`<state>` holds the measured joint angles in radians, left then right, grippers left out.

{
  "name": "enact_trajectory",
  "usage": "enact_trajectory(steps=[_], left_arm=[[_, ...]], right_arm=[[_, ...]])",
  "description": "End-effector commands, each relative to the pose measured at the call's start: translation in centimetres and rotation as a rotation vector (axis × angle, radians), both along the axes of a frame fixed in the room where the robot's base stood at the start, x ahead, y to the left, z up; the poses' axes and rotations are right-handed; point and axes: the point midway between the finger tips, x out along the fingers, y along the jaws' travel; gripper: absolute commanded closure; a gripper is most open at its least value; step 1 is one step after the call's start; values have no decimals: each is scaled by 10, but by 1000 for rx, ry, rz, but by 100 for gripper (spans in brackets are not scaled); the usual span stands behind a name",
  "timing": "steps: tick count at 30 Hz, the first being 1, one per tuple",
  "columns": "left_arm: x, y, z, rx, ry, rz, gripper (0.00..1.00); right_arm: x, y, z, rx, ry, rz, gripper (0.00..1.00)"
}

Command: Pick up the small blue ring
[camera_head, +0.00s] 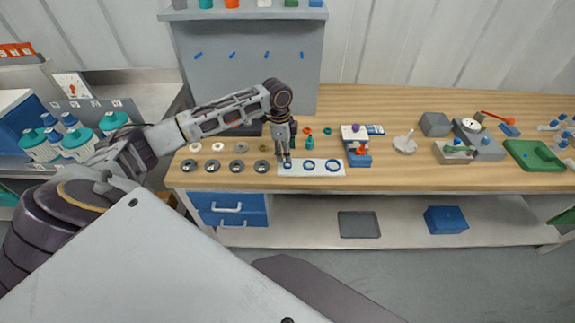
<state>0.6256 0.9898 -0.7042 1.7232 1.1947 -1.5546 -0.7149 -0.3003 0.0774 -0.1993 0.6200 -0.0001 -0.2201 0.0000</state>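A white strip (321,172) lies near the front edge of the wooden bench. Two blue rings show on it, one in its middle (309,164) and a larger one towards its right end (333,166). My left gripper (286,163) points down over the strip's left end. A bit of blue (288,166) shows at its fingertips, probably the small blue ring, mostly hidden by the fingers. I cannot tell whether the fingers are open or closed on it. My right gripper is not in view.
Several grey and pale discs (239,165) lie left of the strip. A blue and white block (355,145) stands close on its right. Small red and teal rings lie behind. A white stand (405,143) and a green tray (533,155) are farther right.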

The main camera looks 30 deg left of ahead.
Motion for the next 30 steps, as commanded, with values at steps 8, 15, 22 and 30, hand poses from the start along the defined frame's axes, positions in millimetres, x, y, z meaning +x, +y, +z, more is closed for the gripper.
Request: enact_trajectory(steps=[8,15,22,30], left_arm=[[0,0,-1,0,0,0,46],[-1,0,-10,0,2,0,46],[-3,-1,-34,0,2,0,46],[-2,-3,-52,1,1,-1,46]], right_arm=[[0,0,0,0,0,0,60],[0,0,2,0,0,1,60],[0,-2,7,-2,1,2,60],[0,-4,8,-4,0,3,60]])
